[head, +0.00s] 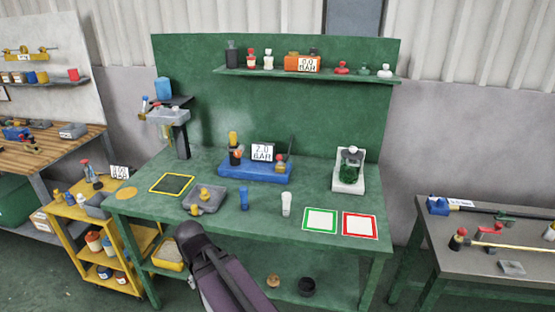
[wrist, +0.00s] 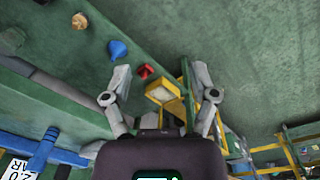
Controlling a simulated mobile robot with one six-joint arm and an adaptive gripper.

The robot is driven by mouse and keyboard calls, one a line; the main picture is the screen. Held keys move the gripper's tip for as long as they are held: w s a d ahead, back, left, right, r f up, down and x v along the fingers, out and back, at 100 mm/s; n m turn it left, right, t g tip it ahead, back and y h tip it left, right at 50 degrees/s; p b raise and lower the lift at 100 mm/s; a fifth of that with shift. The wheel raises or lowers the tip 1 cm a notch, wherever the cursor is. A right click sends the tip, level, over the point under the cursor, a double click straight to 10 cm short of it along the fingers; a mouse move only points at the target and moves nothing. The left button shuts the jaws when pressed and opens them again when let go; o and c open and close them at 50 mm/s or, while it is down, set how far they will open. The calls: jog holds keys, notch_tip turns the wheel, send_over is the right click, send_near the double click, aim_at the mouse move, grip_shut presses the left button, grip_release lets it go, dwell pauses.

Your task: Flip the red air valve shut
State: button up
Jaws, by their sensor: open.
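A red lever-like handle (head: 489,229), which looks like the air valve, lies over a pale yellow pipe (head: 510,246) on the grey bench at the right. Whether it stands open or shut is too small to tell. My arm rises from the bottom of the head view to the front edge of the green workbench, left of and well away from that handle. In the wrist view my gripper (wrist: 161,72) is open, its two fingers spread wide with nothing held. The red handle cannot be made out in the wrist view.
The green workbench (head: 265,218) carries a blue stand (head: 255,172), a grey tray (head: 204,205), and green and red framed cards. A yellow cart (head: 75,225) stands left. In the wrist view a blue funnel (wrist: 118,50), a red block (wrist: 145,71) and a yellow bin (wrist: 163,93) show.

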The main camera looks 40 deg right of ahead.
jog(key=w+d+f+n+t+h+b, duration=0.1)
jog(key=w+d+h, duration=0.15)
jog(key=d, duration=0.35)
jog(key=w+d+n+t+h+b, duration=0.1)
jog(key=w+d, duration=0.3)
jog(key=d, duration=0.1)
jog(key=n+t+h+b, duration=0.4)
jog(key=n+h+b, duration=0.1)
jog(key=n+h, duration=0.35)
send_near(279, 159)
jog(key=shift+n+y, duration=0.4)
jog(key=shift+n, duration=0.05)
jog(key=s+a+f, duration=0.2)
jog(key=a, duration=0.1)
jog(key=s+a+f, duration=0.3)
jog(key=a, duration=0.1)
jog(key=s+a+f, duration=0.2)
jog(key=a, duration=0.1)
jog(key=shift+s+a+f, duration=0.25)
jog(key=shift+s+a, duration=0.05)
jog(key=shift+s, duration=0.05)
jog(key=w+d+r+n+t+h+b, duration=0.2)
jog(key=w+d+r+n+t, duration=0.2)
jog(key=d+n, duration=0.5)
jog(key=shift+w+n+t+b, duration=0.3)
jog(key=shift+w+n+b, duration=0.1)
jog(key=shift+n, duration=0.5)
jog(key=shift+r, duration=0.1)
jog(key=shift+d, duration=0.15)
